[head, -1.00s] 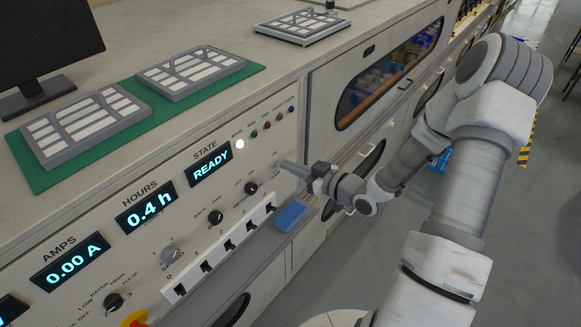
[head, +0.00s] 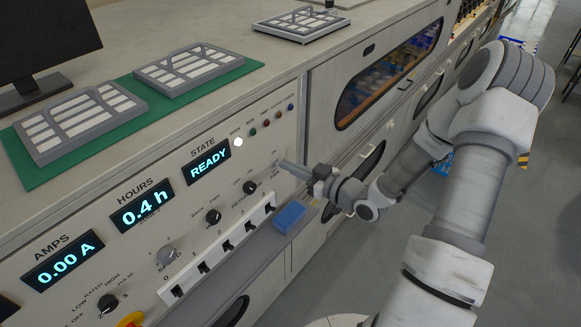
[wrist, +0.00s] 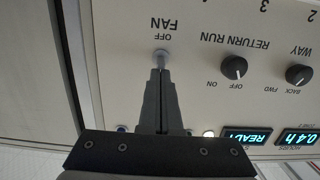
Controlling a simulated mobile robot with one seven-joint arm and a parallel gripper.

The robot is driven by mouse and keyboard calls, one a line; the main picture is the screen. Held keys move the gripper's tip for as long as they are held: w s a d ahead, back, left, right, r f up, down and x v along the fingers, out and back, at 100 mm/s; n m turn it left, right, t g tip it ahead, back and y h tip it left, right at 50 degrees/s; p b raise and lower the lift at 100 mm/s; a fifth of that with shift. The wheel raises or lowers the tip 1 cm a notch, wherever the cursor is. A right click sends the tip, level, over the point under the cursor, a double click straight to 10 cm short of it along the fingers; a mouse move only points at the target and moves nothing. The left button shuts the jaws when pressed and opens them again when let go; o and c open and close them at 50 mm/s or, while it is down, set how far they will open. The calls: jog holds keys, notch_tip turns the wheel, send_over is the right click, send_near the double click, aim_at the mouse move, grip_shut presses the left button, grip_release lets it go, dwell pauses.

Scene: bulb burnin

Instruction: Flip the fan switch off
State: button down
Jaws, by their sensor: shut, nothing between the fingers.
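The fan switch (wrist: 161,56) is a small grey toggle under the label FAN in the wrist view, which appears upside down. OFF is printed beside it. My gripper (wrist: 160,72) is shut and empty, with its fingertips right at the switch, touching or nearly touching it. In the head view my gripper (head: 279,164) points at the right end of the control panel (head: 190,235). Its fingers hide the switch there, and I cannot tell the lever's position.
A RETURN RUN knob (wrist: 233,68) sits beside the switch. Below the gripper are a white slotted strip (head: 238,236) and a blue block (head: 289,216) on a ledge. Grey trays (head: 190,67) lie on a green mat (head: 35,172) on the bench top. Floor at right is open.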

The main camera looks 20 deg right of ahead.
jog(key=shift+s+d+f+t+y+b, duration=0.15)
jog(key=shift+f+t+y+b, duration=0.85)
jog(key=shift+b, duration=1.9)
jog(key=shift+r, duration=0.25)
jog(key=shift+s+d+f, duration=0.1)
jog(key=shift+s, duration=0.05)
dwell(0.5)
